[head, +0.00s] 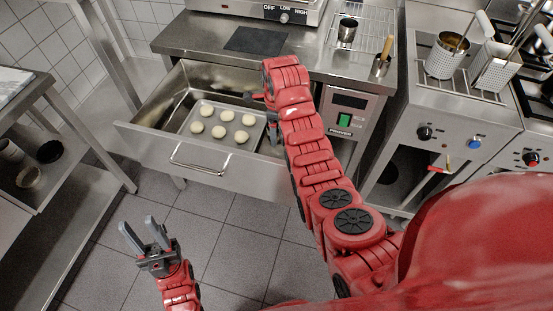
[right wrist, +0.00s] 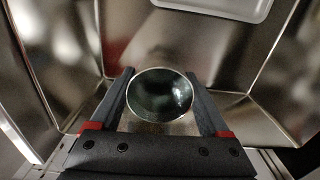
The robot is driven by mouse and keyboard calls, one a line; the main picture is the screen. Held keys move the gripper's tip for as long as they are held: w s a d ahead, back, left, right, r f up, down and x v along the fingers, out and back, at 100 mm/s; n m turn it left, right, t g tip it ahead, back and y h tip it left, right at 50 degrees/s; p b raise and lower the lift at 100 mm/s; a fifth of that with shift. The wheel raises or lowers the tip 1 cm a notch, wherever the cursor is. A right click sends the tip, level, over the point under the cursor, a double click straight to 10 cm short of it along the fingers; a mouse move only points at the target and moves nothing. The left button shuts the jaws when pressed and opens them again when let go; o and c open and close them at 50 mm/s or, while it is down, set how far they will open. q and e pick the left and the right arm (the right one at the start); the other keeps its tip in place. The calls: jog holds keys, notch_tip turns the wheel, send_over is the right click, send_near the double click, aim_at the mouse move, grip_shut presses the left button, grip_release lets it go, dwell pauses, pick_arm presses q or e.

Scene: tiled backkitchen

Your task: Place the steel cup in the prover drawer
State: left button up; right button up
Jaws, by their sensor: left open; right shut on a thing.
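The steel cup (right wrist: 160,95) shows in the right wrist view, seen from above into its dark inside. My right gripper (right wrist: 160,74) is shut on it, one finger on each side. In the head view my right gripper (head: 263,113) is lowered into the right part of the open prover drawer (head: 150,143); my arm hides the cup there. Whether the cup touches the drawer floor I cannot tell. My left gripper (head: 138,236) is open and empty, above the floor in front of the drawer.
A tray (head: 183,133) with several pale dough pieces lies in the drawer, left of my right gripper; its edge (right wrist: 215,8) tops the right wrist view. Another metal cup (head: 347,30) stands on a wire rack (head: 372,27) on the counter. A side shelf (head: 30,75) stands left.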

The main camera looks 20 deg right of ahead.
jog(key=shift+s+f, duration=0.15)
jog(key=shift+f, duration=0.3)
notch_tip(320, 180, down, 6)
jog(key=shift+r+p, duration=0.25)
jog(key=shift+p, duration=0.25)
jog(key=shift+f, duration=1.95)
jog(key=shift+f, duration=0.1)
jog(key=o, duration=1.2)
jog(key=shift+o, duration=0.2)
